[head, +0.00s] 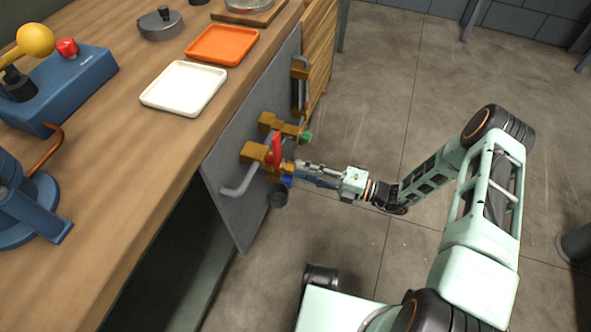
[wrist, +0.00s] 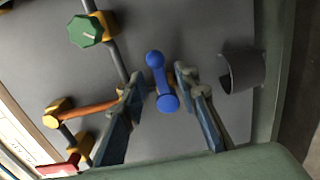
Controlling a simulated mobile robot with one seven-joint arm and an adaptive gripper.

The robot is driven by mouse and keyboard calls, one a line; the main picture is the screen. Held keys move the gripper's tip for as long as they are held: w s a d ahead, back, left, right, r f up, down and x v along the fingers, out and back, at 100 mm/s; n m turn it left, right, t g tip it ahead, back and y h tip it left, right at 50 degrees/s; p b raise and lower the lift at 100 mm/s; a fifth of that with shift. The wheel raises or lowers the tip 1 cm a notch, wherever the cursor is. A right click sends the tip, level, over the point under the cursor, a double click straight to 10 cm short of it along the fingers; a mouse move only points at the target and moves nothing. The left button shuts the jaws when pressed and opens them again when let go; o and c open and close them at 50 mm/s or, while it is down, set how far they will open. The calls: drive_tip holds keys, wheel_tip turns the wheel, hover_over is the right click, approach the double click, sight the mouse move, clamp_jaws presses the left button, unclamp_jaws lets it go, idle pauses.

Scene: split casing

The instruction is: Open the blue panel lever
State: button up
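The blue panel lever (wrist: 160,82) is mounted on the grey panel (wrist: 200,40) under the counter. In the wrist view it is a short bar with a round knob at each end. My gripper (wrist: 155,88) is open, with one finger on each side of the lever. A gap shows between the lever and the right finger; whether the left finger touches it is unclear. In the head view only a small part of the blue lever (head: 287,180) shows beside my gripper (head: 296,172), below the red lever.
A red lever (head: 277,148) on a brass valve and a green knob (wrist: 85,31) sit close by on the panel. A dark grey cup-like fitting (wrist: 242,70) is at the right in the wrist view. The wooden counter (head: 120,140) overhangs the panel.

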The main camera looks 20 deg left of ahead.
drive_tip(key=shift+w+a, duration=0.1)
drive_tip(key=shift+a, duration=1.25)
drive_tip(key=shift+c, duration=0.6)
clamp_jaws()
